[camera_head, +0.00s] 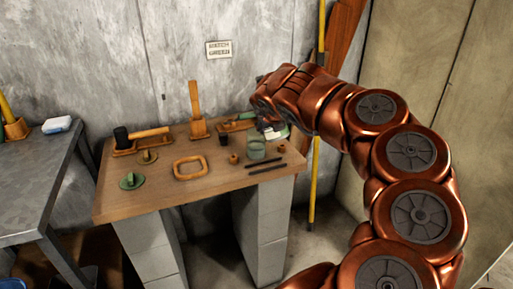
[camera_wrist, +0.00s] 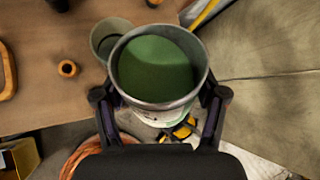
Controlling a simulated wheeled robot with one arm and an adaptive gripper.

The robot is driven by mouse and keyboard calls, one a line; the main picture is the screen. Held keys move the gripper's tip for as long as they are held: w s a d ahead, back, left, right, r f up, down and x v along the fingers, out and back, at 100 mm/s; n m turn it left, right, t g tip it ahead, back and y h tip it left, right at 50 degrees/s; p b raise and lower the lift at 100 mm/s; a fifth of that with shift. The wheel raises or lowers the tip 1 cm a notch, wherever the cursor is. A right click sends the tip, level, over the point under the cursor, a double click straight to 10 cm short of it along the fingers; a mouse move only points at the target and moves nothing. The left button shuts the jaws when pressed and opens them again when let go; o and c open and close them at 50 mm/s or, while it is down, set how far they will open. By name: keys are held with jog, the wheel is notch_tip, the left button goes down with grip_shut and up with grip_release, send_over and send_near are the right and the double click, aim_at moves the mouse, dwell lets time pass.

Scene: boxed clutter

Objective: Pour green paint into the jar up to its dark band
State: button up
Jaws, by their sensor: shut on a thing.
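My gripper (camera_wrist: 158,96) is shut on a metal paint can (camera_wrist: 160,105), with one finger on each side. The can is open at the top and green paint shows inside. In the head view the can (camera_head: 272,132) is partly hidden by my gripper, above the right part of the table. The clear, greenish jar (camera_head: 256,149) stands on the table just left of the can. In the wrist view the jar (camera_wrist: 103,44) is partly hidden behind the can's left rim. Its dark band and paint level cannot be made out. No stream of paint shows.
The wooden table (camera_head: 221,173) also holds a small wooden ring (camera_head: 233,159), a dark cup (camera_head: 224,139), two dark sticks (camera_head: 267,165), a square wooden frame (camera_head: 190,168) and a green-topped piece (camera_head: 131,181). A yellow pole (camera_head: 314,185) stands behind the table's right side.

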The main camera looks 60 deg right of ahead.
jog(key=shift+f+b, duration=0.9)
jog(key=shift+f, duration=0.3)
jog(key=shift+s+r+n+g+y, duration=0.1)
jog(key=shift+r+n+g+y, duration=0.35)
jog(key=shift+g, duration=0.55)
dwell(2.1)
jog(key=shift+f+b, duration=0.6)
jog(key=shift+f, duration=0.2)
dwell(0.3)
jog(key=shift+r+n+g, duration=0.25)
jog(key=shift+r+g, duration=0.25)
jog(key=shift+g, duration=0.3)
dwell(1.8)
